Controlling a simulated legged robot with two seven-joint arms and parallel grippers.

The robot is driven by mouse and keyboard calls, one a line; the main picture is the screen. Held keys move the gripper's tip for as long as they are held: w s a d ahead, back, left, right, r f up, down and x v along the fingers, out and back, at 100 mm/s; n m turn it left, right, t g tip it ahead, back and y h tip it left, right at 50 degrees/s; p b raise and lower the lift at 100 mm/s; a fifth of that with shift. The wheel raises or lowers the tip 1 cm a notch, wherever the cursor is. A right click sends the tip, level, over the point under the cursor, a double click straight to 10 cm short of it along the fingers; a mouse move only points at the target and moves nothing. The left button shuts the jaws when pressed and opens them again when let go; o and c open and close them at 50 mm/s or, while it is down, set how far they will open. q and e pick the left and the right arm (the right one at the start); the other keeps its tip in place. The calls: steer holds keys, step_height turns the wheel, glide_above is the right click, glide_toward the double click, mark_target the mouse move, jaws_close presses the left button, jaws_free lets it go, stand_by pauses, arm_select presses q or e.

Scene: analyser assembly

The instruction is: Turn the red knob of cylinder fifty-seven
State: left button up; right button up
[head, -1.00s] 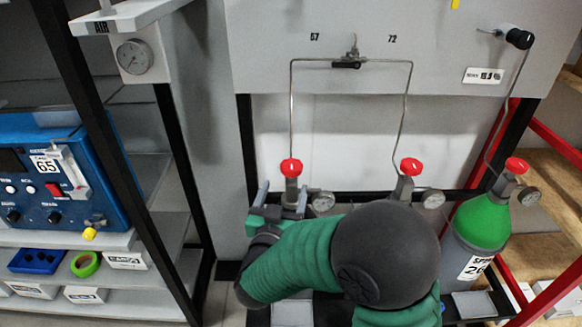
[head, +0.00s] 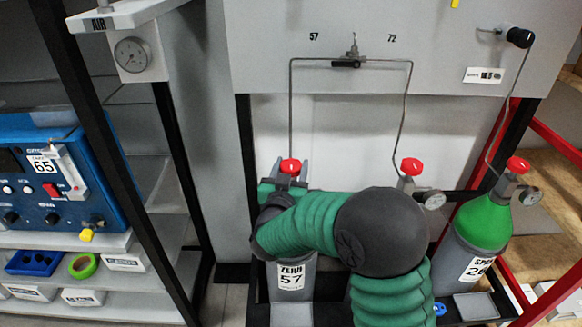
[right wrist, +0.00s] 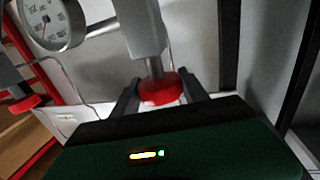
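The red knob (head: 290,166) sits on top of the cylinder labelled ZERO 57 (head: 291,283), below the number 57 on the panel. My right gripper (head: 290,173) is at this knob, with one finger on each side of it. In the right wrist view the red knob (right wrist: 160,90) lies between the two fingertips (right wrist: 160,91), which look spread with small gaps beside it. I cannot tell whether either finger touches it. My right forearm hides part of cylinder fifty-seven and most of the cylinder under 72. My left gripper is not in view.
Another red knob (head: 411,167) with a gauge (head: 434,200) stands to the right. Further right is a green-topped cylinder (head: 483,222) with its own red knob (head: 517,165). Thin pipes rise to the panel (head: 430,75). A shelf with a blue analyser (head: 60,180) stands left.

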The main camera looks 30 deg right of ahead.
steer(key=c, duration=0.7)
steer(key=shift+o, duration=0.2)
